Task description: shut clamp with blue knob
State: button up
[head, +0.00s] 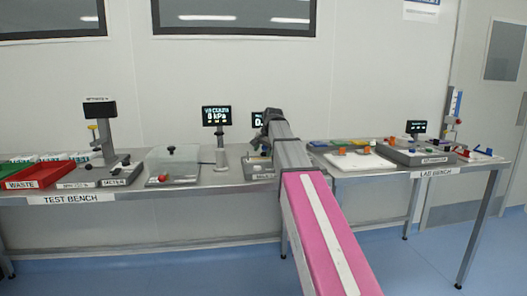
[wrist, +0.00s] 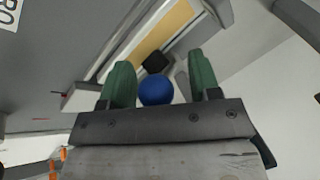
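The blue knob (wrist: 156,90) shows in the wrist view as a round ball between my gripper's fingers. My gripper (wrist: 160,62) has two green fingers, which stand apart on either side of the knob. There is a visible gap on the right of the knob, and the left finger is very close to it. A black block (wrist: 156,62) and a tan strip (wrist: 172,38) on a grey part lie just beyond the knob. The rest of the clamp is not clear. In the head view my arm hides the knob and the fingers.
My arm reaches over the test bench (head: 75,198). A vacuum display (head: 216,116), a clear-covered box (head: 173,165) and a red waste tray (head: 38,175) stand to its left. The lab bench (head: 432,174) with several small parts is to the right.

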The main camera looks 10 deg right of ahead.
jog(key=v, duration=1.1)
jog(key=shift+f, duration=0.1)
dwell(0.4)
